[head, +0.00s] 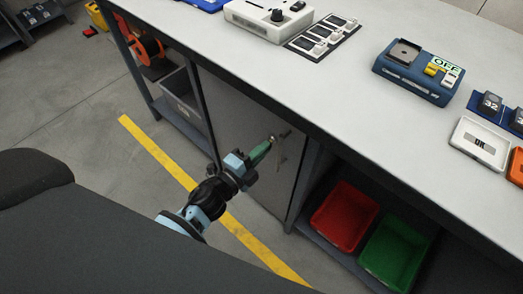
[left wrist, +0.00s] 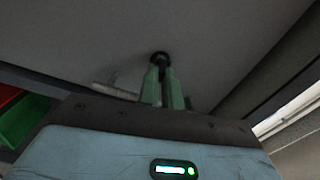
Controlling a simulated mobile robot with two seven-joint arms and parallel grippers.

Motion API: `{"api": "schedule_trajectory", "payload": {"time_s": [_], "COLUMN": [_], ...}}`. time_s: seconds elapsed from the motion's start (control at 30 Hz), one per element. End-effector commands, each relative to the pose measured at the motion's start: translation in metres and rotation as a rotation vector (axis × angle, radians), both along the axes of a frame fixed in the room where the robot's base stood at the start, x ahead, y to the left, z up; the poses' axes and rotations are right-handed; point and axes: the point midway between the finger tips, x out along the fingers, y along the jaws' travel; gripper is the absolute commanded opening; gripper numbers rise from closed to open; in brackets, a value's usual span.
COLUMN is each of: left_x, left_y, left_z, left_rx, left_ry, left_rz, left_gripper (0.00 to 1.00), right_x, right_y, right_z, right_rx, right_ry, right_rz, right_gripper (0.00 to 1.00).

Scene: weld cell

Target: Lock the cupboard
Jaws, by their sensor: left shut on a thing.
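The cupboard's grey door (head: 232,112) is under the workbench and looks closed. My left gripper (head: 270,141) reaches its upper right part. In the left wrist view, its green fingers (left wrist: 161,76) are shut on a small dark round piece (left wrist: 160,57) at the door's face, which looks like the lock or its key. The fingers hide most of this piece, so I cannot tell how it is turned. A pale metal bar handle (left wrist: 115,90) sits beside the fingers on the door (left wrist: 75,45). My right gripper is not in view.
The workbench top (head: 340,85) overhangs the door. A red bin (head: 345,216) and a green bin (head: 396,252) stand on the shelf right of the cupboard. A grey bin (head: 180,105) is on the left. A yellow line (head: 160,155) crosses the open floor.

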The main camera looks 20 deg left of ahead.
Motion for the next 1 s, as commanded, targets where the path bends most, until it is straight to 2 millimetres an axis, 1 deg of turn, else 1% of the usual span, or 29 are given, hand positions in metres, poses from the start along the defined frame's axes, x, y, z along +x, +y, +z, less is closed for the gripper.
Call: {"api": "schedule_trajectory", "payload": {"time_s": [0.2,0.4,0.9,0.93,1.0], "left_x": [-0.0002,-0.0001,0.0001,0.0001,0.0001], "left_y": [0.0006,0.0007,0.0008,0.0008,0.0008], "left_z": [-0.0016,-0.0013,-0.0010,-0.0009,-0.0009], "left_rx": [0.107,0.157,0.175,0.175,0.175], "left_ry": [-0.036,-0.055,-0.061,-0.061,-0.061], "left_rz": [0.002,0.002,0.002,0.002,0.002], "left_gripper": [0.00,0.00,0.00,0.08,0.17], "right_x": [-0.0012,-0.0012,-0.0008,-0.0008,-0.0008], "right_y": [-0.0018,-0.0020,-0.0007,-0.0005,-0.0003], "right_z": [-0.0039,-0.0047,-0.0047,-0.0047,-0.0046], "right_rx": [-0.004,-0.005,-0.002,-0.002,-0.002], "right_ry": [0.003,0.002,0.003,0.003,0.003], "right_rz": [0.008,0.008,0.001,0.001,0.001], "right_gripper": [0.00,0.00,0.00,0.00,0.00]}}
